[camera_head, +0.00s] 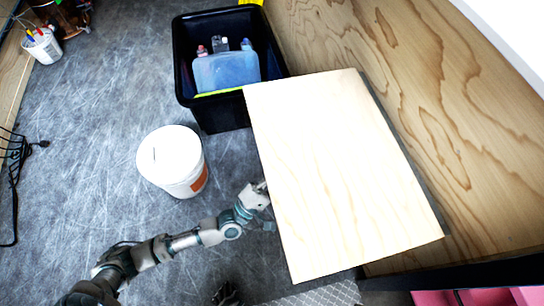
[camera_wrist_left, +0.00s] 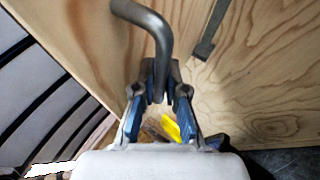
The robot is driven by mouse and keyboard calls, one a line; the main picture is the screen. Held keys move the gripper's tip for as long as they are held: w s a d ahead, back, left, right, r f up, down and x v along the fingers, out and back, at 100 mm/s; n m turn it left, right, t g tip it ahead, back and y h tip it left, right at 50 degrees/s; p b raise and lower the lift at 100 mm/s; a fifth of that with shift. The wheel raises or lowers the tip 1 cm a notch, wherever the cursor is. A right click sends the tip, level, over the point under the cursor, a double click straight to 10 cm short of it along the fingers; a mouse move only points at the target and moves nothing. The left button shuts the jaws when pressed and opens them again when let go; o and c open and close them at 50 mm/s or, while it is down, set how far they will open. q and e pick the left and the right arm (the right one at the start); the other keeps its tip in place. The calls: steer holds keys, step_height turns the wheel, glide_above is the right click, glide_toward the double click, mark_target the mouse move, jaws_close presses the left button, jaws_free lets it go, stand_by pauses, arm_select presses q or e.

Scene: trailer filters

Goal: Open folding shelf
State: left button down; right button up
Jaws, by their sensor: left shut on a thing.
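The folding shelf (camera_head: 345,170) is a pale wooden panel against the wooden wall, and it stands out over the floor. Its exact tilt is hard to tell. My left arm comes in from the lower left to the shelf's left edge, where the gripper is mostly hidden by the panel. In the left wrist view, my left gripper (camera_wrist_left: 160,85) has its blue-grey fingers closed around the end of a bent grey metal bar (camera_wrist_left: 150,22). A wooden surface lies behind the bar. My right gripper does not show.
A black bin (camera_head: 222,118) with bottles and a blue container stands beyond the shelf, partly covered by its corner. A white bucket (camera_head: 170,158) stands left of the shelf. Cables (camera_head: 15,165) lie at the far left. Pink boxes (camera_head: 480,298) sit at lower right. Floor between is clear.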

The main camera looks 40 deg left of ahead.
arm_select(q)
steer(key=shift+s+d+f, duration=0.1)
steer(key=shift+d+f, duration=0.25)
steer(key=shift+f, duration=0.25)
steer(key=c, duration=1.2)
jaws_free()
steer(key=shift+d, duration=0.15)
steer(key=shift+s, duration=0.1)
steer(key=v, duration=1.1)
steer(key=shift+s+f, duration=0.15)
steer(key=shift+f, duration=0.25)
